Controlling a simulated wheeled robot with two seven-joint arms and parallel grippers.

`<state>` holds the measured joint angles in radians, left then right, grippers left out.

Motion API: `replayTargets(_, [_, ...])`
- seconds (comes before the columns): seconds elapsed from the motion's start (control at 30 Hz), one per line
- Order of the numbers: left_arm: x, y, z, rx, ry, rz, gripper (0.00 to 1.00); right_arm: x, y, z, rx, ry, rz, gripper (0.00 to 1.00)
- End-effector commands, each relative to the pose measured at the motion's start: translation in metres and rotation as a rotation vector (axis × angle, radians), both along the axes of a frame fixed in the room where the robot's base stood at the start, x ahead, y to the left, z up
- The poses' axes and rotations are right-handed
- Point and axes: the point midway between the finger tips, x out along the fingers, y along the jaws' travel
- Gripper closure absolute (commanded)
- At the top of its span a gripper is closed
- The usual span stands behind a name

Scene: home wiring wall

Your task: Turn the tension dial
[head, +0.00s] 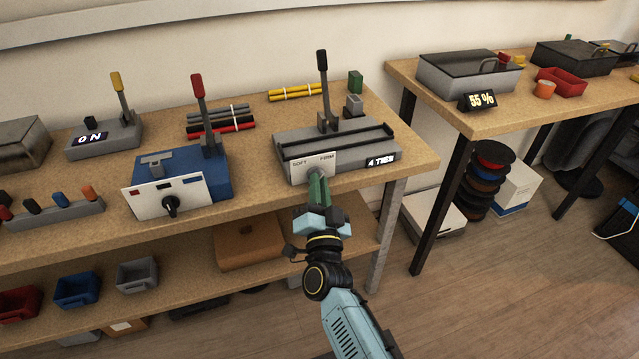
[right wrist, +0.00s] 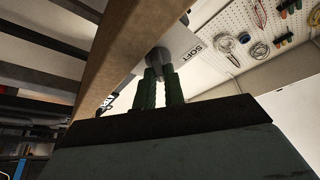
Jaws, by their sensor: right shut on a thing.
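The tension dial (head: 315,173) is a small grey knob on a white plate (head: 300,166) marked SOFT and FIRM. The plate is on the front of a grey machine (head: 353,157) with an upright black lever and a display reading 4 TIES. My right gripper (head: 319,188) reaches up to the plate from below and is shut on the dial, its green fingers hiding part of it. In the right wrist view the fingers (right wrist: 161,88) close around the grey dial (right wrist: 158,57), with the SOFT lettering beside it. The dial's pointer is not visible. My left gripper is not in view.
A blue machine (head: 190,176) with a red lever and a black knob stands to the left on the same bench. The wooden bench edge (head: 405,170) runs close by my right gripper. A second bench (head: 480,120) with a 55 % display stands at right.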

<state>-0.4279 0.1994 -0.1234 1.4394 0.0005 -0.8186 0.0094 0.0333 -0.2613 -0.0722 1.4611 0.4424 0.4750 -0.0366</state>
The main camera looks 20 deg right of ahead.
Motion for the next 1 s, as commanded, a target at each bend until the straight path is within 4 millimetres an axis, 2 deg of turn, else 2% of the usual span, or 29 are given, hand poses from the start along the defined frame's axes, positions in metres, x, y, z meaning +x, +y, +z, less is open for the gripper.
replayTargets(0.57, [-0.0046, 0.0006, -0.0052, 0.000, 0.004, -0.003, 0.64, 0.0001, 0.0003, -0.0002, 0.034, 0.002, 0.001, 1.00])
replayTargets(0.6, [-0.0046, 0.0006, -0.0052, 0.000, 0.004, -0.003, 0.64, 0.0001, 0.0003, -0.0002, 0.034, 0.002, 0.001, 0.87])
replayTargets(0.73, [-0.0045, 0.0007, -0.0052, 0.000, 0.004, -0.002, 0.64, 0.0001, 0.0003, -0.0002, 0.033, 0.002, 0.000, 0.70])
replayTargets(0.77, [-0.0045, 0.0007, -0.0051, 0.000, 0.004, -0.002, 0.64, 0.0001, 0.0003, -0.0002, 0.032, 0.002, 0.001, 0.67])
replayTargets(1.0, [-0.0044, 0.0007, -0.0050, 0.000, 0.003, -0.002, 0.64, -0.0002, 0.0002, -0.0001, 0.032, 0.001, 0.000, 0.67])
